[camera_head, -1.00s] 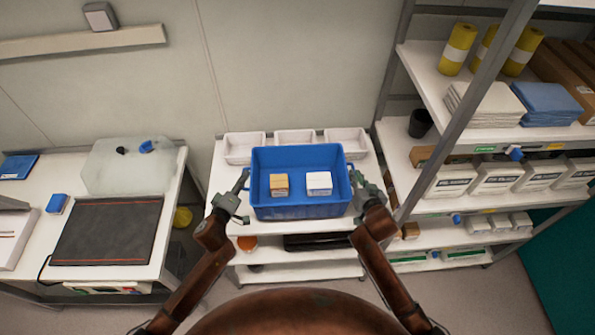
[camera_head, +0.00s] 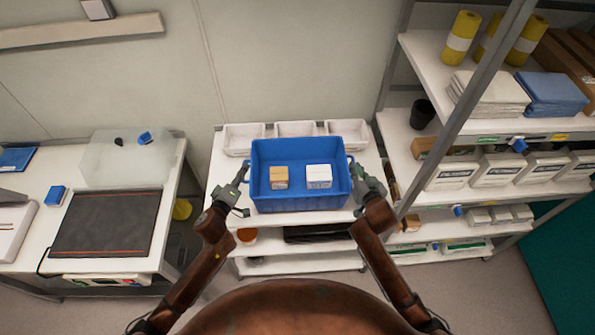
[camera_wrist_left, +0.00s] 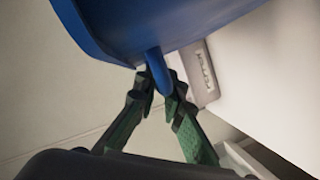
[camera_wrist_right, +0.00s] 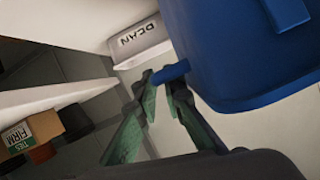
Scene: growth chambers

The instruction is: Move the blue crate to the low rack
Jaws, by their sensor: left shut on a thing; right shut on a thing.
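The blue crate (camera_head: 300,203) is in the middle of the head view, over the top of a white shelf unit (camera_head: 233,175). It looks level and holds a tan box (camera_head: 279,182) and a white box (camera_head: 319,177). My left gripper (camera_head: 241,177) is shut on the crate's left handle (camera_wrist_left: 160,72). My right gripper (camera_head: 360,174) is shut on its right handle (camera_wrist_right: 171,72). I cannot tell whether the crate's bottom touches the surface. A tall rack (camera_head: 452,206) with several shelves stands at the right; which rack is the low one is unclear.
White bins (camera_head: 295,129) stand in a row just behind the crate. The tall rack's post (camera_head: 470,95) is close to my right arm. A bench (camera_head: 100,273) with a dark mat (camera_head: 105,225) stands at the left. Floor shows between bench and shelf unit.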

